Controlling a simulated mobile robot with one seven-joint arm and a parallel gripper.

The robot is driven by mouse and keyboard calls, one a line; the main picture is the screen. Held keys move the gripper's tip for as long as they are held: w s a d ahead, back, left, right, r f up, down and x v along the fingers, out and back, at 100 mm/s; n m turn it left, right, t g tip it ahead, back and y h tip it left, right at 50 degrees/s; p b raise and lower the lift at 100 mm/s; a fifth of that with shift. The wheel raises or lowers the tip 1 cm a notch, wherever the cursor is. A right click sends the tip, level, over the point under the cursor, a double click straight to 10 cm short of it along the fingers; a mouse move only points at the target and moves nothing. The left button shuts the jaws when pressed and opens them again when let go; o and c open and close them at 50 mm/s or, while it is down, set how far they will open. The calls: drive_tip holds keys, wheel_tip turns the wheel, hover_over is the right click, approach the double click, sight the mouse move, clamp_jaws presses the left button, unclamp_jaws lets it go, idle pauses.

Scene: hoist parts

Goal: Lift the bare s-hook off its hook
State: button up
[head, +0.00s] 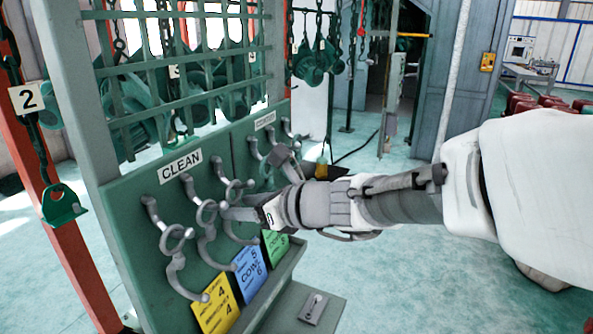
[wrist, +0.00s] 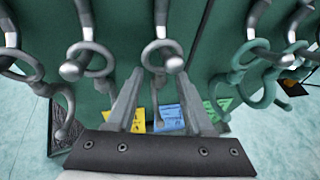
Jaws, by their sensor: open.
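Several curved grey s-hooks hang by their upper rings from ball-ended pegs on a green board. In the head view, one s-hook (head: 176,239) is nearest, a second (head: 207,213) is beside it, and a third (head: 236,191) is at my gripper (head: 226,212). In the wrist view, my gripper (wrist: 160,74) is open and empty. Its two fingers stand on either side of the middle s-hook (wrist: 148,54), just below its peg's ball end (wrist: 174,64). The fingers partly hide that s-hook's lower part. I see nothing hanging from it.
Yellow (head: 216,305), blue (head: 250,270) and green (head: 275,244) labels sit low on the board. A neighbouring s-hook (wrist: 88,60) hangs close on the left, and a greenish one (wrist: 250,60) on the right. A green grating (head: 180,75) rises above. The floor right is open.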

drive_tip(key=shift+x, duration=1.1)
clamp_jaws()
drive_tip(key=shift+r, duration=0.1)
